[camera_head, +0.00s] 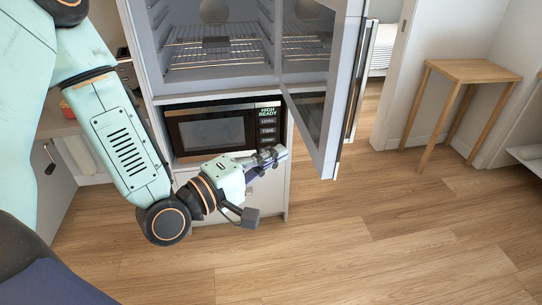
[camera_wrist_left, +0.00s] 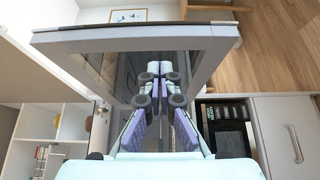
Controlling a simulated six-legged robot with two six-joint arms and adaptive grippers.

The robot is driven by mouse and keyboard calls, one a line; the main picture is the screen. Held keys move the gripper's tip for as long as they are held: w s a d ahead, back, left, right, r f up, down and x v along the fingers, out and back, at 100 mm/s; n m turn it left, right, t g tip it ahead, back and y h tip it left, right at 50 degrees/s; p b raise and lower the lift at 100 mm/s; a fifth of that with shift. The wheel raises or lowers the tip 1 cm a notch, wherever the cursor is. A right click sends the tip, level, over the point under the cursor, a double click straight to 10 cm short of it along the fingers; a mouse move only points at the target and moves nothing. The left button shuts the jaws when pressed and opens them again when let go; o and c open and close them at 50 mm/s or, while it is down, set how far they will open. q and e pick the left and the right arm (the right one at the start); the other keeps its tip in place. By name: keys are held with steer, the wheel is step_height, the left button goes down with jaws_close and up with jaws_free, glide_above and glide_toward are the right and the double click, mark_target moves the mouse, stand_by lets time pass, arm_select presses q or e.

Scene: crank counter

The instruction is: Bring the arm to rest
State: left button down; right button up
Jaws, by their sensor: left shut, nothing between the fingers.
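My left arm comes in from the left in the head view. Its gripper (camera_head: 268,160) is in front of the microwave's right side, near the control panel. The gripper also shows in the left wrist view (camera_wrist_left: 159,72), where its fingers are together with nothing between them. In that view the fingers point toward the open glass door (camera_wrist_left: 93,44); I cannot tell whether they touch it. My right gripper does not show in either view.
An oven-like cabinet (camera_head: 215,83) with wire racks stands open above the microwave (camera_head: 212,132). Its glass door (camera_head: 322,110) swings out to the right of my gripper. A wooden table (camera_head: 473,70) stands at the right. The wooden floor (camera_head: 400,240) is clear.

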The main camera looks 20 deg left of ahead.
arm_select(q)
steer(key=shift+s+a, duration=0.1)
steer(key=shift+s, duration=0.35)
steer(key=s+a+f+m+g+y+b, duration=0.1)
steer(key=s+f+m+g+y, duration=0.15)
steer(key=f, duration=0.45)
steer(key=s+a+f+m+g+y+b, duration=0.1)
steer(key=s+f+m+g, duration=0.25)
steer(key=f, duration=0.45)
steer(key=s+a+f+m+g+y+b, duration=0.1)
steer(key=s+f+m+g, duration=0.15)
steer(key=f, duration=0.45)
steer(key=s+a+f+m+g+y+b, duration=0.1)
steer(key=s+f+m+g+y+b, duration=0.2)
steer(key=s+f, duration=1.4)
steer(key=s+m+g+b, duration=0.1)
steer(key=g+b, duration=0.3)
steer(key=shift+s+f+g, duration=0.2)
steer(key=shift+f+g, duration=0.1)
steer(key=shift+g, duration=0.05)
steer(key=shift+s+a, duration=0.1)
